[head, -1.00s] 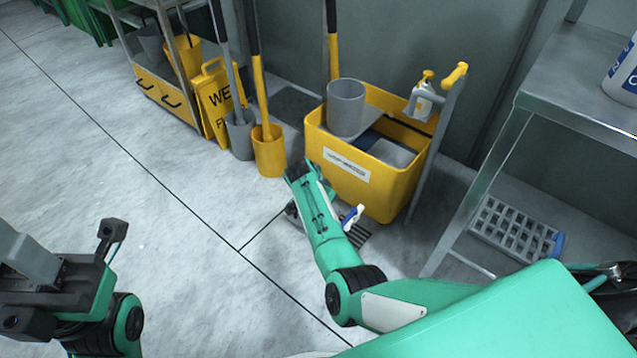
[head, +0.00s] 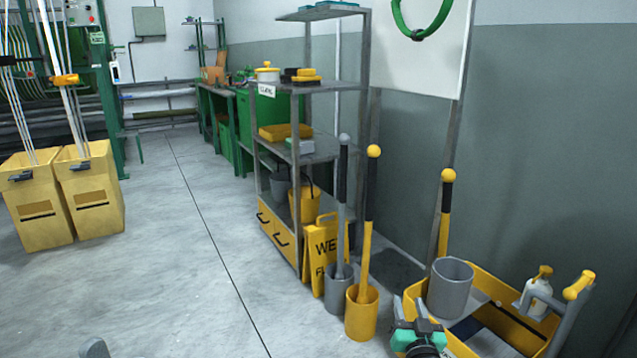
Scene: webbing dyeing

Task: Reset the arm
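The rest of the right arm is out of the picture. A small grey piece (head: 95,348) at the bottom left may be part of my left gripper; its opening cannot be seen.
A yellow pail (head: 361,318) and a grey pail (head: 338,290) hold long-handled tools beside a wet-floor sign (head: 322,262) and a metal shelf (head: 297,160). Yellow bins (head: 38,215) stand at the left. The floor (head: 180,270) between is clear.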

